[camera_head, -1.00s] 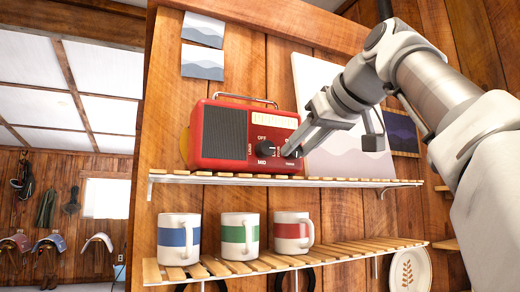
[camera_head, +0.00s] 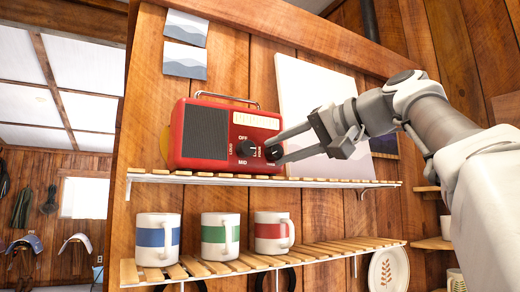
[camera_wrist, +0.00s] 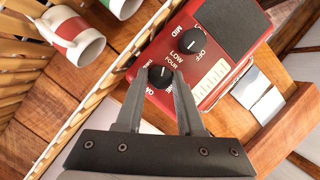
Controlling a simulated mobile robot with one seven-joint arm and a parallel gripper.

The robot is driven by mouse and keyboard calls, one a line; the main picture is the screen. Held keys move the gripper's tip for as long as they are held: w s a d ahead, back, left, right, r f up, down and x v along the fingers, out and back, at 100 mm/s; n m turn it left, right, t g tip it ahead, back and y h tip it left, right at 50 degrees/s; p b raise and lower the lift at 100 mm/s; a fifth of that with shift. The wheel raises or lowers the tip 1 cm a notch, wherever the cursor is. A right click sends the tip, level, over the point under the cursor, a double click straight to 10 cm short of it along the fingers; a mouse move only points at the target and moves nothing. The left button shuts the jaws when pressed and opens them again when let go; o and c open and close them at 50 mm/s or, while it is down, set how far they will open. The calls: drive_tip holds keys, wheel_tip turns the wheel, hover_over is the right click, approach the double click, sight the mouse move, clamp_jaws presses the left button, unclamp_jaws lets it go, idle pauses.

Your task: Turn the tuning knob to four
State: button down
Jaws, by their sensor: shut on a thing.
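A red radio (camera_head: 178,140) with a dark speaker grille stands on the upper slatted shelf. The wrist view shows the radio (camera_wrist: 226,72) turned sideways. Its right-hand black tuning knob (camera_wrist: 160,76) bears a short white pointer line, pointing roughly toward the printed word FOUR. Other labels around it are partly hidden or too small to read. My gripper (camera_head: 280,149) reaches in from the right and is shut on this knob, with a finger on each side in the wrist view (camera_wrist: 159,83). The other black knob (camera_wrist: 191,27) has labels OFF, LOW and MID and is untouched.
A pale picture panel (camera_head: 300,90) is behind my gripper. On the lower shelf (camera_head: 340,246) stand mugs with blue (camera_head: 152,237), green (camera_head: 213,234) and red (camera_head: 270,231) bands.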

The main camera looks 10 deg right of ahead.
drive_tip(key=m+y, duration=0.1)
drive_tip(key=m, duration=0.1)
drive_tip(key=m+t, duration=0.1)
drive_tip(key=m, duration=0.1)
drive_tip(key=shift+f+m+y, duration=0.3)
drive_tip(key=shift+f+y, duration=0.05)
drive_tip(key=shift+y, duration=0.05)
idle(0.4)
drive_tip(key=c, duration=0.5)
unclamp_jaws()
drive_tip(key=shift+r, duration=0.1)
drive_tip(key=shift+d, duration=0.1)
drive_tip(key=b+v, duration=0.1)
drive_tip(key=v, duration=1.6)
drive_tip(key=shift+s, duration=0.15)
